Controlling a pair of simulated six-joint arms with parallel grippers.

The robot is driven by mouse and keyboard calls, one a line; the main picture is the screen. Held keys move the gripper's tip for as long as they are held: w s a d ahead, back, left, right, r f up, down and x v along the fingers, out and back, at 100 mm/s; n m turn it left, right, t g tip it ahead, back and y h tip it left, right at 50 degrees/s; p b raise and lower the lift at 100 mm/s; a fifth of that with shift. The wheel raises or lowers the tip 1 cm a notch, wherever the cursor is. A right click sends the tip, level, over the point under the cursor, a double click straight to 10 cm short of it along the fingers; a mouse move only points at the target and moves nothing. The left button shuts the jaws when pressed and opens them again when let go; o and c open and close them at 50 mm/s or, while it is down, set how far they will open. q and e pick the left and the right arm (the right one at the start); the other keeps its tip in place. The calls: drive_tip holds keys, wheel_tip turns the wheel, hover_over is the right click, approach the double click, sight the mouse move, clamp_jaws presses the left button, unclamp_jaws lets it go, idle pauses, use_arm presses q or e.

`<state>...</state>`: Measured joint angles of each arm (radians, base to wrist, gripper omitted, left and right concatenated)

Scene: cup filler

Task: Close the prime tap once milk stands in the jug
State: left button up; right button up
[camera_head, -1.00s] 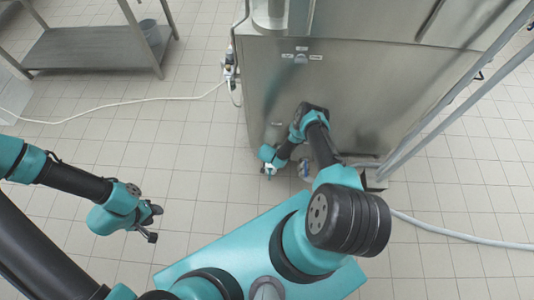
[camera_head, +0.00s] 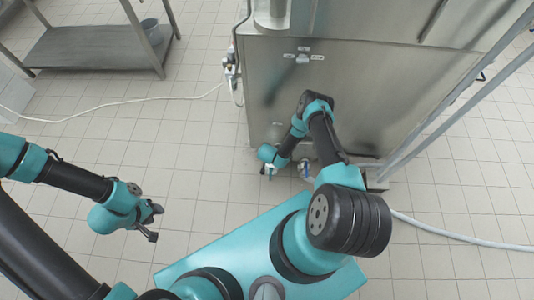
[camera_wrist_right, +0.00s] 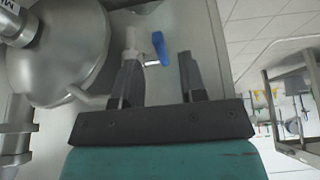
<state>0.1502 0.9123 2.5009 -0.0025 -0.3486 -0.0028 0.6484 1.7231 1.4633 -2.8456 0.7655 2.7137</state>
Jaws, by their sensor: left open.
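In the right wrist view a tap with a blue handle (camera_wrist_right: 160,48) sits on a pale pipe fitting, just beyond my right fingertips. My right gripper (camera_wrist_right: 159,58) is open; the handle shows in line with the gap between its fingers, and I cannot tell whether they touch it. In the head view my right gripper (camera_head: 270,168) is low at the machine's front, small and partly hidden. My left gripper (camera_head: 152,221) is open and empty over the floor at left. I cannot make out the jug or any milk.
The steel machine (camera_head: 370,85) stands ahead, with a selector knob (camera_head: 302,58) on its front. A rounded metal vessel (camera_wrist_right: 60,45) is close at left in the wrist view. A steel table (camera_head: 85,50) stands far left. A white hose (camera_head: 460,235) crosses the floor at right.

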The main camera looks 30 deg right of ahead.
drive_tip(key=v, duration=1.2)
drive_tip(key=shift+s+r, duration=0.2)
drive_tip(key=shift+r, duration=0.1)
drive_tip(key=s+a+r+n+g+y, duration=0.2)
drive_tip(key=s+r+n+g+y, duration=0.15)
drive_tip(key=s+r+g, duration=0.55)
drive_tip(key=s+a+r+t+y, duration=0.1)
drive_tip(key=a+r+t, duration=0.1)
drive_tip(key=r, duration=0.7)
drive_tip(key=s+a+r+n+t+y, duration=0.1)
drive_tip(key=s+a+r+t+y, duration=0.1)
drive_tip(key=r, duration=0.7)
drive_tip(key=shift+s+a+t, duration=0.25)
drive_tip(key=shift+a+t, duration=0.15)
drive_tip(key=shift+t, duration=0.3)
